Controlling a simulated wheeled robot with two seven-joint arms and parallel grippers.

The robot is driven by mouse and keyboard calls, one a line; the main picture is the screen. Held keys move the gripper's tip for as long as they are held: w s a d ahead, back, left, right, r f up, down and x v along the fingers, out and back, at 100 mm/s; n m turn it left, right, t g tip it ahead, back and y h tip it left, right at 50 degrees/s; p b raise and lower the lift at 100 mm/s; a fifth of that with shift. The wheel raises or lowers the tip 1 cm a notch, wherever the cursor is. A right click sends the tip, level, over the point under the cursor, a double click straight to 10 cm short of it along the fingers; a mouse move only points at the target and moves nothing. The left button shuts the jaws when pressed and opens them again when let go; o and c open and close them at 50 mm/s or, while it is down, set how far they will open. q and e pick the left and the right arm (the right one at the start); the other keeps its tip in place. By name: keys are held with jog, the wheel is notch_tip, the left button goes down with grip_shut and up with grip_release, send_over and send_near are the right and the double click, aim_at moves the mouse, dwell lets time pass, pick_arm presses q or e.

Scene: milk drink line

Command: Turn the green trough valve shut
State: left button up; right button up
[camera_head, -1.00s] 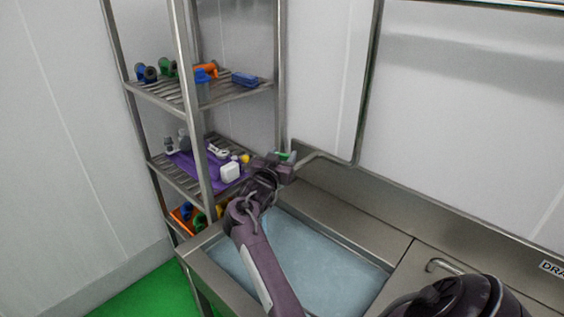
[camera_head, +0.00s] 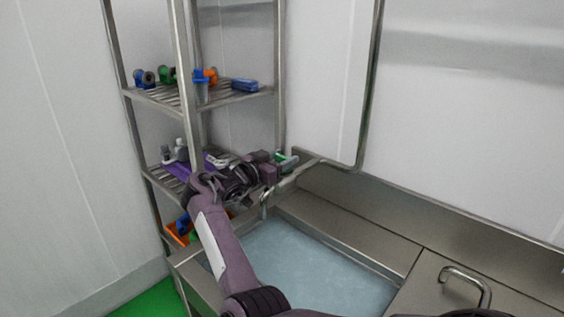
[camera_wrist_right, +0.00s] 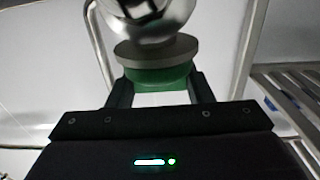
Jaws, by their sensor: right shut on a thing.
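The green trough valve (camera_head: 287,161) is on the steel pipe (camera_head: 301,177) at the trough's back left corner. In the right wrist view the valve's green part (camera_wrist_right: 158,78) sits between the two fingers, below a grey disc and a shiny round steel body. My right gripper (camera_head: 279,165) reaches it from the left in the head view and is shut on it. The fingers (camera_wrist_right: 157,88) touch its sides in the wrist view. The gripper partly hides the valve in the head view. My left gripper is not in view.
The trough (camera_head: 397,267) holds bluish water (camera_head: 320,275). My right arm passes in front of the lower shelves.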

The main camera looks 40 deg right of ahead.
jog(key=shift+r, duration=0.15)
jog(key=o, duration=1)
jog(key=shift+a, duration=0.3)
jog(key=a, duration=0.2)
jog(key=a+b, duration=0.1)
jog(key=a, duration=0.1)
jog(key=a+b, duration=0.1)
jog(key=a, duration=0.2)
jog(key=shift+s+a, duration=0.1)
jog(key=shift+s, duration=0.15)
